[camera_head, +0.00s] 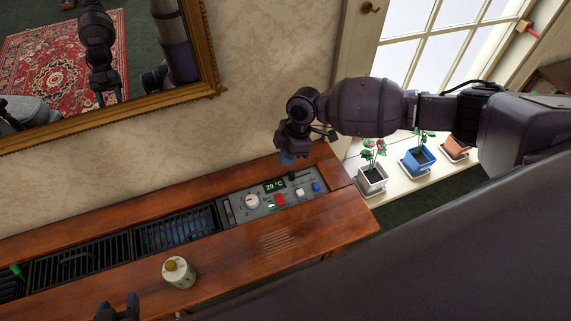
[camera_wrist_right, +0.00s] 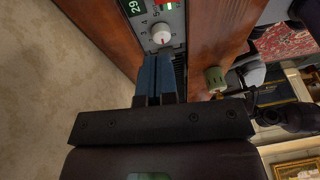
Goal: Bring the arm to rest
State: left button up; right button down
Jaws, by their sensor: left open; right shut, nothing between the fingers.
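My right arm comes in from the right in the head view. Its gripper (camera_head: 288,160) hangs over the back edge of the wooden mantel, above the control panel (camera_head: 270,200). In the right wrist view its two blue fingers (camera_wrist_right: 158,80) are together with nothing between them, pointing toward the panel's white dial (camera_wrist_right: 161,34). A gap to the panel seems to show, but I cannot tell its size. My left gripper (camera_head: 118,308) shows only at the bottom edge of the head view, by the mantel's front; its fingers are apart and empty.
Dark grilles (camera_head: 80,265) run left of the panel, whose display reads 29 °C. A gold-framed mirror (camera_head: 150,102) hangs behind. Several potted plants (camera_head: 372,179) stand below the right forearm by the window.

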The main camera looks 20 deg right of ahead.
jog(key=shift+w, duration=0.1)
dwell(0.6)
jog(key=w+a+r+m+t+y, duration=0.4)
jog(key=w+a+r+m+t, duration=0.2)
jog(key=a+r+t, duration=0.4)
jog(key=s+d+f+m+h, duration=0.2)
jog(key=s+d+f, duration=0.3)
jog(key=s, duration=0.3)
jog(key=s+d+f+m+t+h, duration=0.1)
jog(key=s+d+f+m+h, duration=0.2)
jog(key=s+d+f+m, duration=0.2)
jog(key=s+d+f+m+t+h, duration=0.1)
jog(key=s+d+f, duration=0.4)
jog(key=s, duration=0.8)
jog(key=d+m+h, duration=0.1)
jog(key=d+m, duration=0.1)
jog(key=d, duration=0.1)
jog(key=shift+m+h, duration=0.3)
